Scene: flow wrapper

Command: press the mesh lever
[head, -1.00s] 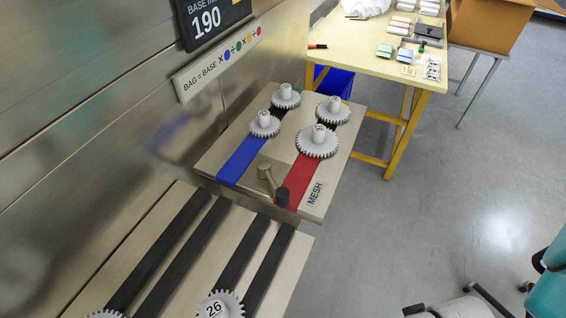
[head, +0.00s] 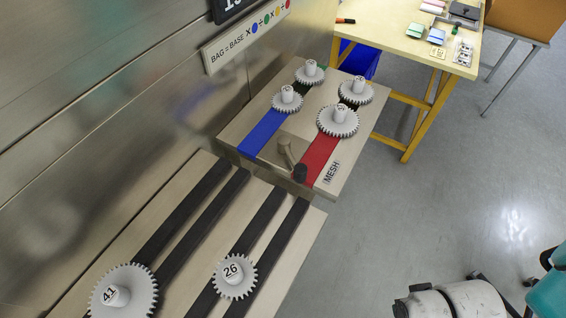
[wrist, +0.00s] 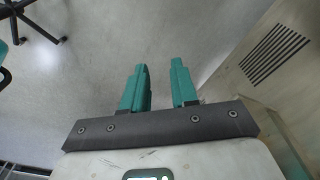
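The mesh lever (head: 287,156) is a short grey arm with a black knob, on the metal shelf beside the printed word MESH (head: 331,173) in the head view. Its knob end rests over the near end of the red strip (head: 320,157). My gripper (wrist: 161,64) shows in the wrist view as two teal fingers, apart with nothing between them, above bare grey floor. The lever is not in the wrist view. Nothing touches the lever in the head view.
Several white gears, one of them here (head: 338,120), stand on the shelf behind the lever. A nearer shelf with black strips holds gears 41 (head: 123,292) and 26 (head: 234,275). A yellow-legged table (head: 400,50) stands behind.

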